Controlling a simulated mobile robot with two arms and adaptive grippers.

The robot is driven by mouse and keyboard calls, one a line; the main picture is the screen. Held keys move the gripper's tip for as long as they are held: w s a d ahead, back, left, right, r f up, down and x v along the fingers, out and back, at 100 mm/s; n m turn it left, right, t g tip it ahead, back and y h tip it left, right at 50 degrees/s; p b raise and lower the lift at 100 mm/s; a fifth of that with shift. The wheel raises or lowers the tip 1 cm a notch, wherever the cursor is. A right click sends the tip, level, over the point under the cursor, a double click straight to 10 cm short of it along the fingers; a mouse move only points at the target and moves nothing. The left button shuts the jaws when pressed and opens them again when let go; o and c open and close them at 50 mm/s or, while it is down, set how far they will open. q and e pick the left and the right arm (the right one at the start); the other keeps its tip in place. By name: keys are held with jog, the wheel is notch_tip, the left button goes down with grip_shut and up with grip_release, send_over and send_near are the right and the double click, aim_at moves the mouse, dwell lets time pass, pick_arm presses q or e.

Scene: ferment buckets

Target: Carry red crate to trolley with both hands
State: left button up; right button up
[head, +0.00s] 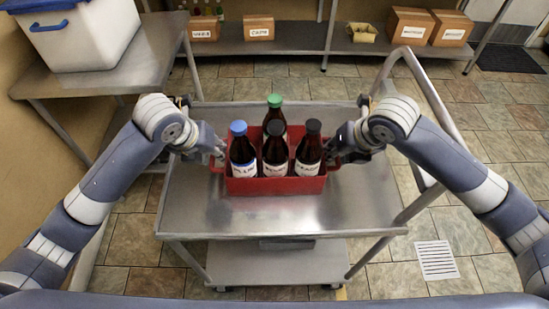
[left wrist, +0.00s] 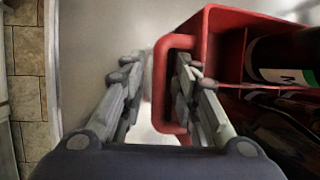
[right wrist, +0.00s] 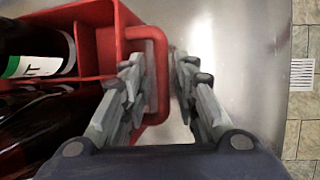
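The red crate (head: 275,186) is on the metal trolley's top (head: 280,217), level and near the middle; it appears to rest there. It holds several dark bottles (head: 275,150) with blue, green and black caps. My left gripper (head: 218,158) is at the crate's left handle. In the left wrist view its fingers are apart, one on each side of the red handle (left wrist: 163,95), with a gap to the outer finger. My right gripper (head: 335,156) is at the right handle. In the right wrist view its fingers are also apart around that handle (right wrist: 158,90).
A white bin (head: 85,35) with a blue handle stands on a metal table (head: 140,65) at the left. Cardboard boxes (head: 410,25) line a shelf at the back. The trolley's push rail (head: 432,100) rises at the right. The trolley top around the crate is bare.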

jog(key=shift+f, duration=0.15)
pick_arm(q)
jog(key=v, duration=0.8)
pick_arm(e)
jog(key=v, duration=0.8)
dwell(0.3)
